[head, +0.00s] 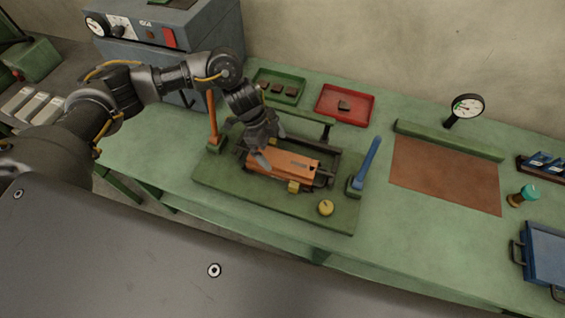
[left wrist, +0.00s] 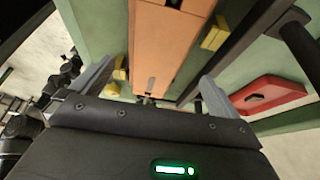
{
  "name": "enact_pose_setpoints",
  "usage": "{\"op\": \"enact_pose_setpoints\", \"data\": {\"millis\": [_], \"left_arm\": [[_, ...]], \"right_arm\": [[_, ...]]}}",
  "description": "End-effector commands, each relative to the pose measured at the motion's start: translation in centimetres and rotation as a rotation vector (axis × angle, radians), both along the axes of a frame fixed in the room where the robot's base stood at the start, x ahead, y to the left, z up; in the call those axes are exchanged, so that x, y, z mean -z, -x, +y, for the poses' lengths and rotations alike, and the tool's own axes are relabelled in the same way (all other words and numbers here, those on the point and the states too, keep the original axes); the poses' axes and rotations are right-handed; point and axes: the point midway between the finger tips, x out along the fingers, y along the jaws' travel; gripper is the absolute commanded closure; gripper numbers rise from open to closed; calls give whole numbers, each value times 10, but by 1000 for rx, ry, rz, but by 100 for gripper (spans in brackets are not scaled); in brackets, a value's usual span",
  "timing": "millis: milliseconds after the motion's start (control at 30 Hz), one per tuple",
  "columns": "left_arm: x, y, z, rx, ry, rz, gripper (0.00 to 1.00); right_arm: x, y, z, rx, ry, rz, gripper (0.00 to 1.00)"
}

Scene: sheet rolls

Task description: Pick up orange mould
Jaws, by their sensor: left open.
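The orange mould (head: 290,166) is a long block lying in a dark frame on the green fixture board (head: 225,181) on the bench. Yellow blocks sit at its sides. My left gripper (head: 265,150) is over the mould's left end in the head view, fingers pointing down. In the left wrist view the mould (left wrist: 165,45) runs up the middle, between the two open fingers (left wrist: 150,85) and with a gap on each side. I see no contact between fingers and mould. My right gripper is not in view.
An orange lever (head: 212,120) and a blue lever (head: 368,162) stand upright at the board's ends. A yellow knob (head: 326,208) is at its front. Behind are a green tray (head: 279,85) and a red tray (head: 344,104).

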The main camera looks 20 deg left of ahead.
Motion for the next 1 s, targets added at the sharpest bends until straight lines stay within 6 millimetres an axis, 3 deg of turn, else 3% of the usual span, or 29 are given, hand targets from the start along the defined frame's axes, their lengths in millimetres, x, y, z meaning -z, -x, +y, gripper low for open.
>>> {"op": "enact_pose_setpoints", "data": {"millis": [367, 500, 700, 933, 1000], "left_arm": [[18, 2, -8, -1, 0, 1, 0], [36, 7, -16, 0, -1, 3, 0], [58, 7, -24, 0, 1, 0, 0], [60, 7, -24, -1, 2, -2, 0], [60, 7, -24, -1, 2, -2, 7]], "right_arm": [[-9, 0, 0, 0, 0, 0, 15], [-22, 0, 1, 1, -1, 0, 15], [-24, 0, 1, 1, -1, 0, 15], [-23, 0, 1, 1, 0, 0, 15], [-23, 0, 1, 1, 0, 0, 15]]}}
